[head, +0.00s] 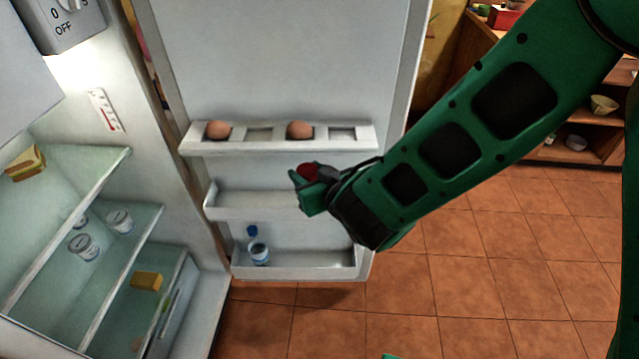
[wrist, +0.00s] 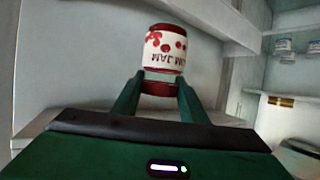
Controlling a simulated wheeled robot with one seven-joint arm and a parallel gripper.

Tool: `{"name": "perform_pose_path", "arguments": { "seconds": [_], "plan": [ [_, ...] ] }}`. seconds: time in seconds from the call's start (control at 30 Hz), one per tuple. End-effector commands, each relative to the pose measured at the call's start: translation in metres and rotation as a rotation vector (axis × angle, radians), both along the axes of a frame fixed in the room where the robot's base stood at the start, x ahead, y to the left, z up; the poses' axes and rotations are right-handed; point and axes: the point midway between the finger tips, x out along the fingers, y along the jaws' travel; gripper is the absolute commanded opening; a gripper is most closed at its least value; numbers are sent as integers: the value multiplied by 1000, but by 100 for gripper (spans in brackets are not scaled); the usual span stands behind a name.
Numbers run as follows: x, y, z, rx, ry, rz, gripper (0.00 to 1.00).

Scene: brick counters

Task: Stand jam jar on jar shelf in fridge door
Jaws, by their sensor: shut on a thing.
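The jam jar (wrist: 165,58) has a white label with red fruit and the word JAM, which reads upside down in the wrist view. My gripper (wrist: 158,86) is shut on it near its red band at the bottom of that view. In the head view the jar's red top (head: 308,171) shows at my gripper (head: 310,188), in front of the fridge door. The middle door shelf (head: 245,205) lies behind and beside my gripper, which hides its right part. I cannot tell whether the jar touches this shelf.
The upper door rack (head: 280,141) holds two brown eggs. The bottom door shelf (head: 310,268) holds a small bottle (head: 258,248) with a blue cap. The fridge's inner shelves at left hold several white tubs and a sandwich (head: 27,163). The visible left part of the middle door shelf is empty.

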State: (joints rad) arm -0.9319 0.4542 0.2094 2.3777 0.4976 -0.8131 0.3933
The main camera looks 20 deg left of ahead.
Motion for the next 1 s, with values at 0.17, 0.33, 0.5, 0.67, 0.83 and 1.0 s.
{"name": "perform_pose_path", "arguments": {
  "seconds": [0.17, 0.33, 0.5, 0.67, 0.83, 1.0],
  "plan": [
    [35, -12, -21, 1, 0, -6, 6],
    [55, -17, -34, 2, 0, -2, 6],
    [62, -19, -38, 4, -3, 0, 6],
    [61, -19, -53, 0, -1, 0, 6],
    [61, -19, -75, 1, 0, 2, 6],
    [61, -19, -77, 3, -2, 1, 6]
  ]
}}
